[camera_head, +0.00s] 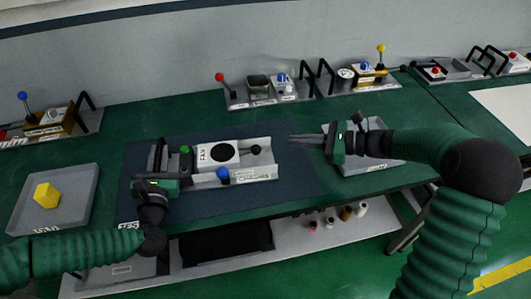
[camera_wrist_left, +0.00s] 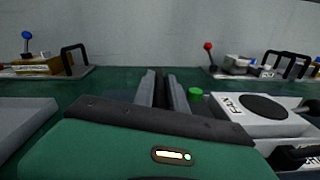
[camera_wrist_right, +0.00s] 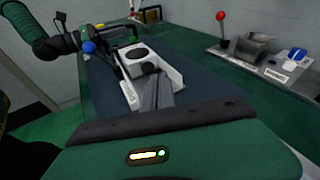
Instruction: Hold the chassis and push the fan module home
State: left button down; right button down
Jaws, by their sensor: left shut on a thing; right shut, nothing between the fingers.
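The grey chassis (camera_head: 262,172) lies on a dark blue mat. The white fan module (camera_head: 218,154), with a black round fan and a FAN label, sits in it; I cannot tell how deep. A green knob (camera_head: 185,149), a blue knob (camera_head: 222,173) and a black knob (camera_head: 256,149) are around the module. My left gripper (camera_head: 158,146) is at the chassis's left end, shut on what looks like its black handle, dark between the fingers (camera_wrist_left: 162,85). My right gripper (camera_head: 292,138) is shut and empty, to the right of the chassis, pointing left, apart from it.
A grey tray with a yellow block (camera_head: 46,195) is at the left. Another grey tray (camera_head: 375,165) lies under my right gripper. Fixtures with levers and black handles (camera_head: 265,90) line the back. The blue mat (camera_head: 300,185) is clear right of the chassis. A lower shelf (camera_head: 290,245) runs below.

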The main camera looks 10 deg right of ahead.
pick_arm(q)
jog(key=shift+f, duration=0.2)
jog(key=c, duration=1.3)
grip_release()
jog(key=shift+w, duration=0.1)
jog(key=shift+r, duration=0.1)
pick_arm(e)
jog(key=v, duration=0.7)
jog(key=shift+d, duration=0.1)
